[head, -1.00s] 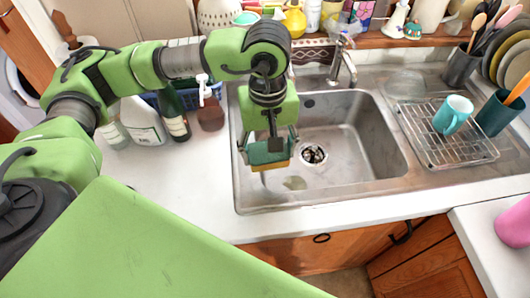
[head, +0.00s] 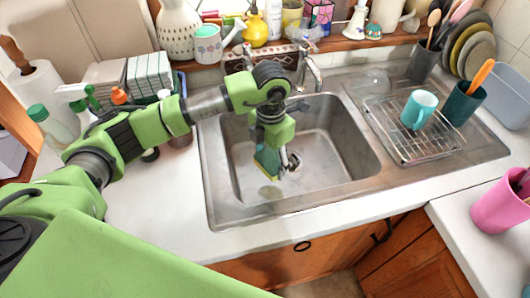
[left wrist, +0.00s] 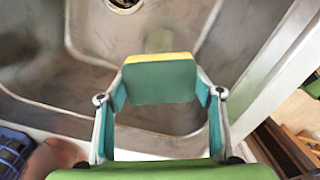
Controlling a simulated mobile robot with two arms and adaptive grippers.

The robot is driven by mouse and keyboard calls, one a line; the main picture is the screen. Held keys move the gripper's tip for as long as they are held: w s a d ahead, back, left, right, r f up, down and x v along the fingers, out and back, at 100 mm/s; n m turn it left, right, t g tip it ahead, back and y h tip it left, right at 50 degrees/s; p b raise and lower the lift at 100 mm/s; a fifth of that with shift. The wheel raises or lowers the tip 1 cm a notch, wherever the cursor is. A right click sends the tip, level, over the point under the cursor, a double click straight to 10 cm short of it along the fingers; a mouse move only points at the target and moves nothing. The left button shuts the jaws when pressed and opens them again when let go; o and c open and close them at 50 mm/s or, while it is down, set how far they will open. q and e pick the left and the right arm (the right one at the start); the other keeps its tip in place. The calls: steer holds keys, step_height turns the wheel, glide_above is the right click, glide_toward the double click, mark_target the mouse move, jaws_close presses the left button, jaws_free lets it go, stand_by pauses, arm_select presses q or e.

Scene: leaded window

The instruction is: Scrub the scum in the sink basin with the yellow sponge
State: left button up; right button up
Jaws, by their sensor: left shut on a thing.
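The sponge, teal with a yellow layer, shows at the tip of my left gripper (head: 268,160) in the head view. In the left wrist view the sponge (left wrist: 160,80) sits between the two fingers, its teal face toward the camera and a yellow strip along its top edge. The gripper is shut on it. The sponge is low inside the steel sink basin (head: 335,150), left of the drain (head: 295,162). I cannot tell whether it touches the floor. A faint yellowish patch, perhaps the scum (left wrist: 163,38), lies just beyond the sponge in the left wrist view. My right gripper is not in view.
The faucet (head: 312,72) stands behind the basin. A wire rack (head: 425,140) with a teal mug (head: 419,110) is to the right. Bottles and a paper roll (head: 45,95) stand left. A pink cup (head: 500,207) is at the right.

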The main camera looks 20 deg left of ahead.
arm_select(q)
step_height(320, 180, down, 8)
steer(key=f+n+b, duration=0.1)
steer(key=n+b, duration=0.1)
steer(key=n, duration=0.2)
steer(key=b, duration=0.3)
glide_above(271, 193)
step_height(271, 193, down, 5)
steer(key=shift+s+r, duration=0.1)
steer(key=shift+r, duration=0.05)
steer(key=shift+f, duration=0.4)
steer(key=shift+f+b, duration=0.6)
steer(key=shift+b, duration=0.15)
